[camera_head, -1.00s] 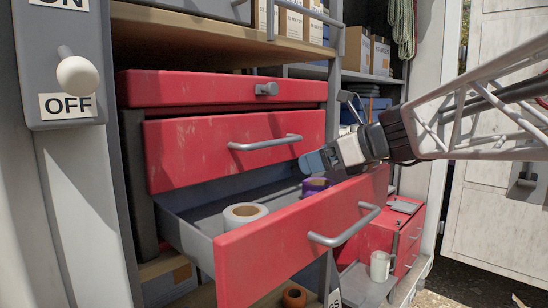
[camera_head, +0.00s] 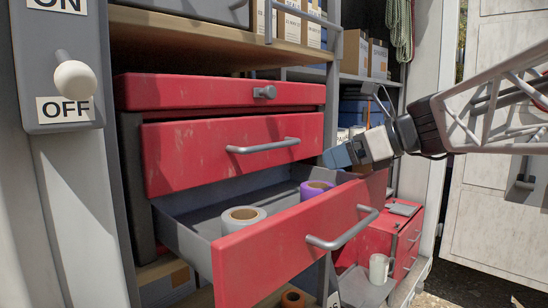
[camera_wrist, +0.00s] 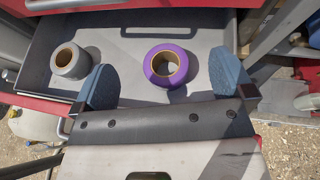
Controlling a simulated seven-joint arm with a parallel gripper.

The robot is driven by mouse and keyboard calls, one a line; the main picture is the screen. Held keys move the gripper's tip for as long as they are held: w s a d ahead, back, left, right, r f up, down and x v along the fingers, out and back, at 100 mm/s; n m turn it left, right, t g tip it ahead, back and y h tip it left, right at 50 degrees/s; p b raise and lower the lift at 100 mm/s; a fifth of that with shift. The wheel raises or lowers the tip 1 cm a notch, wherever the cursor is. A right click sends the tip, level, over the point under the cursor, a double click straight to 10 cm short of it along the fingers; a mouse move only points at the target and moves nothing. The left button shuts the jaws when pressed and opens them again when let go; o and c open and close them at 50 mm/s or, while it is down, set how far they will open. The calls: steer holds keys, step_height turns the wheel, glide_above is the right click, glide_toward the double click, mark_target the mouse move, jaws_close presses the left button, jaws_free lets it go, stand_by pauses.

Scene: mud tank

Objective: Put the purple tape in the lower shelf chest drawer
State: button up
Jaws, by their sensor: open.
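The purple tape (camera_head: 315,189) lies inside the open lower drawer (camera_head: 187,236), towards its right end. It also shows in the wrist view (camera_wrist: 166,65), lying flat on the drawer floor, seen from above. My gripper (camera_head: 337,157) is open and empty, above and to the right of the tape in the head view. In the wrist view its two blue fingers (camera_wrist: 168,90) are wide apart, with the tape between and beyond them, not touched by either finger.
A white tape roll (camera_head: 243,217) lies in the same drawer, left of the purple tape. Two shut red drawers (camera_head: 215,152) are above. A white mug (camera_head: 380,267) and a small red chest (camera_head: 372,246) stand at the lower right. An ON/OFF switch is at the left.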

steer(key=shift+v, duration=1.1)
steer(key=shift+r, duration=0.1)
